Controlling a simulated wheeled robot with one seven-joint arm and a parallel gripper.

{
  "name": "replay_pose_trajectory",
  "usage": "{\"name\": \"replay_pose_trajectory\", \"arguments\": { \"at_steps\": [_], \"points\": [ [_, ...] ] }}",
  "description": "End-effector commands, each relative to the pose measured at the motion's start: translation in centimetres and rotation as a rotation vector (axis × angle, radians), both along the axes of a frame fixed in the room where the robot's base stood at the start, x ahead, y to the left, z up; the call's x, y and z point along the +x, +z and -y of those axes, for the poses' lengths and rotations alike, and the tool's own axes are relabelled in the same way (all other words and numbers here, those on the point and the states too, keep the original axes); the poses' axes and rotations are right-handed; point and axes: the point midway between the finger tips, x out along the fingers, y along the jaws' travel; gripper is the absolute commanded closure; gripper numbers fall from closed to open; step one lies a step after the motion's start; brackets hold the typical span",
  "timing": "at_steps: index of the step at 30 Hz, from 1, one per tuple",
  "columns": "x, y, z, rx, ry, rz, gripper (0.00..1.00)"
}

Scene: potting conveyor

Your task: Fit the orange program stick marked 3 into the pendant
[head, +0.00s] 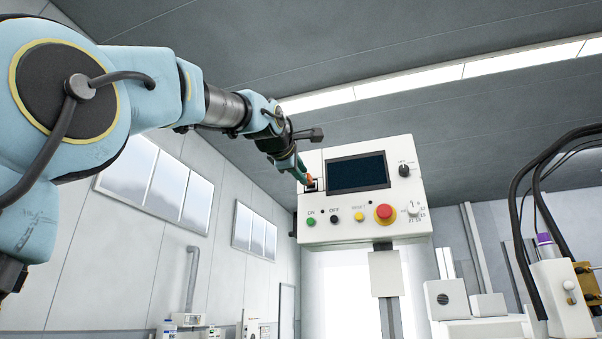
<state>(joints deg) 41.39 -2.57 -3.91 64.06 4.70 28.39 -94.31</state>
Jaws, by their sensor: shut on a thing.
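The pendant (365,228) is a white control box with a dark screen (357,173), knobs and coloured buttons, held up on a post. A small dark-edged slot (312,186) sits at its upper left, left of the screen. My gripper (301,168) reaches down from the upper left and is shut on a small orange stick (308,178). The stick is at or just above the slot. I cannot tell whether it is touching or partly inside. The mark on the stick is too small to read, and my gripper hides part of it.
A red mushroom button (384,213) and a black knob (404,170) stick out on the pendant's right. Black hoses (518,200) and a white machine (562,290) stand at the far right. The space left of the pendant is open.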

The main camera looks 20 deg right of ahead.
Motion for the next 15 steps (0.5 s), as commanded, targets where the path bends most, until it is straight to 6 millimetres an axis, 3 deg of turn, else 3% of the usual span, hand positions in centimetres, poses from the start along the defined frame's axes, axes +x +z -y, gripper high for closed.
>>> {"name": "replay_pose_trajectory", "arguments": {
  "at_steps": [15],
  "points": [
    [0.54, 0.05, 0.52, 0.001, 0.0, -0.001, 1.0]
  ]
}}
